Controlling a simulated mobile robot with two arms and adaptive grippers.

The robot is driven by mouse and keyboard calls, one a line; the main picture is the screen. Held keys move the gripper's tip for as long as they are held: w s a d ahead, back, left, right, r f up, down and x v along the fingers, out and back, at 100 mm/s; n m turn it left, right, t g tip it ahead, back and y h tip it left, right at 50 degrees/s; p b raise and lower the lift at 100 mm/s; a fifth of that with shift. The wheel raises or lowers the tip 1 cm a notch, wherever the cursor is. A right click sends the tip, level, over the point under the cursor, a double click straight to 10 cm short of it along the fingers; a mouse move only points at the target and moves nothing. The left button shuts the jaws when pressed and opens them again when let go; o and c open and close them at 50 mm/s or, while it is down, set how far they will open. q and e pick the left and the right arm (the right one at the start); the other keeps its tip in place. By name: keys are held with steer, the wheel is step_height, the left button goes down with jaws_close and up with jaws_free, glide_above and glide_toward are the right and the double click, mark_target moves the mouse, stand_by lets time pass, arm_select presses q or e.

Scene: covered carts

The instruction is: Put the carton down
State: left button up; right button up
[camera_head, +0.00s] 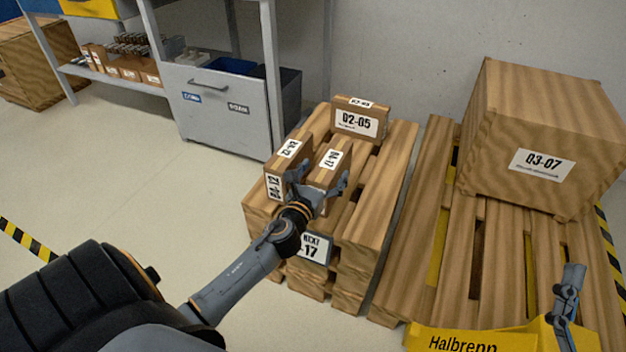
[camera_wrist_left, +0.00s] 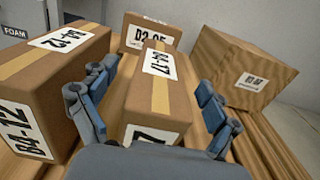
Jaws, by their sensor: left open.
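My left gripper (camera_head: 322,190) is open, with one finger on each side of this carton's near end. In the left wrist view the fingers (camera_wrist_left: 150,105) stand apart from its sides, the left one in the gap toward the neighbouring carton.
Open floor (camera_head: 130,190) lies to the left.

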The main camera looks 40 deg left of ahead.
arm_select(q)
steer(key=v, duration=0.9)
steer(key=shift+s, duration=0.15)
steer(key=shift+s+d, duration=0.15)
steer(key=shift+s, duration=0.2)
steer(key=s+d+r+n+t+h, duration=0.1)
steer(key=d+r+n+h, duration=0.25)
steer(key=d+n, duration=0.35)
steer(key=d+r+n+t+h, duration=0.1)
steer(key=d+r+n+h, duration=0.2)
steer(key=d+r+n, duration=0.35)
steer(key=s+d+r+n+t+h, duration=0.2)
steer(key=s+d+r+n, duration=0.1)
steer(key=r+n, duration=0.3)
steer(key=s+d+r+n+t+h, duration=0.1)
steer(key=d+r+n, duration=0.4)
steer(key=n, duration=0.6)
steer(key=shift+s+d+r+t+h, duration=0.15)
steer(key=shift+s+r+t+h, duration=0.35)
steer(key=shift+s, duration=0.4)
arm_select(e)
steer(key=shift+w+f+g, duration=0.4)
steer(key=shift+f, duration=0.15)
arm_select(q)
steer(key=shift+w, duration=0.1)
arm_select(e)
steer(key=shift+r, duration=0.15)
